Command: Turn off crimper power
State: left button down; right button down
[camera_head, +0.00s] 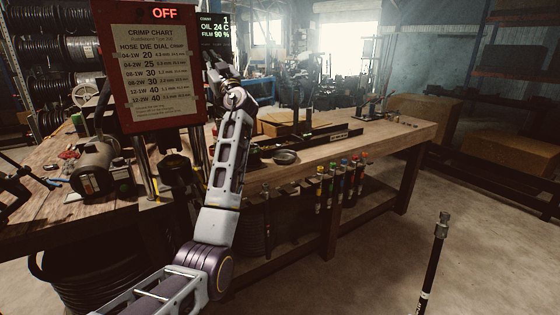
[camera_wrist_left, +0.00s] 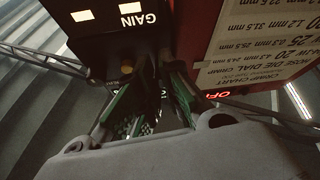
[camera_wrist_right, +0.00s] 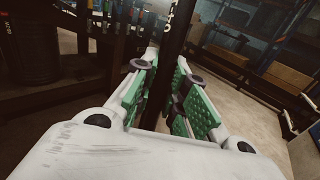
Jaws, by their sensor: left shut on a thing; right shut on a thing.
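The crimper's red panel (camera_head: 150,70) carries a crimp chart and a lit red display (camera_head: 164,13) reading OFF. In the left wrist view the display (camera_wrist_left: 212,95) and chart appear upside down. My left gripper (camera_wrist_left: 158,75) is at a dark box (camera_wrist_left: 125,50) labelled GAIN beside the red panel. Its fingers are closed at the box, but what lies between them is dark and hidden. My right gripper (camera_wrist_right: 165,90) is shut on a black hose (camera_wrist_right: 173,50), away from the crimper. The hose (camera_head: 433,265) with its metal end fitting stands nearly upright in the head view.
The wooden bench (camera_head: 400,137) runs to the right, with a small dish (camera_head: 286,157) and a long dark tray on it. Several colour-banded tools hang along its front edge. A motor (camera_head: 98,165) sits at the left. The floor at right is mostly clear.

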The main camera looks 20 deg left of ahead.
aim_at(422, 310)
pick_arm(q)
jog(key=shift+w+f+t+y+b, duration=0.15)
jog(key=shift+f+t+y+b, duration=0.5)
jog(key=shift+b, duration=2.7)
pick_arm(e)
notch_tip(422, 310, down, 7)
pick_arm(q)
jog(key=shift+r, duration=0.2)
pick_arm(e)
jog(key=shift+f, duration=0.1)
pick_arm(q)
jog(key=c, duration=1.5)
grip_release()
jog(key=shift+r, duration=0.1)
jog(key=shift+c, duration=0.2)
pick_arm(e)
jog(key=shift+r, duration=0.2)
